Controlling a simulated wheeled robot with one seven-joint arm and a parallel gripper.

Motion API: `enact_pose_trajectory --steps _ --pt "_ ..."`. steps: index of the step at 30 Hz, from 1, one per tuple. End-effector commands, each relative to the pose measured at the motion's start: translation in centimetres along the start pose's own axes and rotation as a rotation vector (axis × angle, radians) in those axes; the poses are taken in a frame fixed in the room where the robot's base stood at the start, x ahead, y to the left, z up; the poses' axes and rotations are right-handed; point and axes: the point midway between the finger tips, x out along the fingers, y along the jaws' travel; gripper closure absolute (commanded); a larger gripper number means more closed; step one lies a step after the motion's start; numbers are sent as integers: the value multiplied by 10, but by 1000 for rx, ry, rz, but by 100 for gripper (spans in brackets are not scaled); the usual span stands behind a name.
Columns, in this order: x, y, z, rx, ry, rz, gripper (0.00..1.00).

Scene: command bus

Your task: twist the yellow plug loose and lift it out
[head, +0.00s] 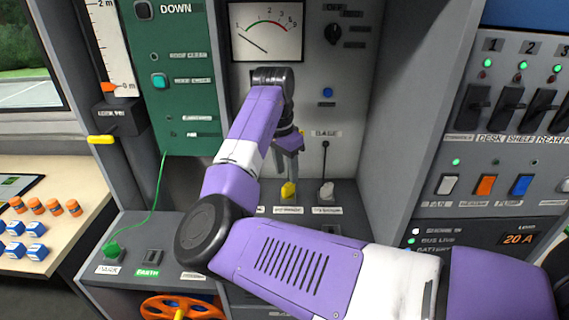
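The yellow plug (289,190) sits upright on the grey ledge below the meter, above a small label. My gripper (289,174) points down just above it, with its fingers close to the plug's top. The fingers are small in the picture and partly behind my arm, so I cannot tell whether they touch the plug or how far apart they are. The plug's lower end and its socket are hard to make out.
A grey plug (326,190) with a black cable stands close to the right of the yellow one. A green plug (111,250) with a green cord is at the left. A switch panel (520,140) rises at the right. An orange handwheel (180,308) is below.

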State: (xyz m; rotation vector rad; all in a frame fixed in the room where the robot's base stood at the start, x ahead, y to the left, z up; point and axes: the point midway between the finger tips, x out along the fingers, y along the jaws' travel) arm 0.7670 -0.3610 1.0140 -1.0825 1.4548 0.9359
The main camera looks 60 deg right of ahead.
Motion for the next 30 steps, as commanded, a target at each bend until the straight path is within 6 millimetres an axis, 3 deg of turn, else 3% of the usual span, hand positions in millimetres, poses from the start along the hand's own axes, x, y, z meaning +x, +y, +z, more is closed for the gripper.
enact_pose_trajectory --steps 6,12,23,29,30 --pt "33 0 0 -1 0 1 60" --pt "52 0 0 -1 0 0 60" --pt "58 0 0 -1 1 -2 60" --pt "58 0 0 -1 1 -2 97" --pt "58 0 0 -1 1 -2 100"
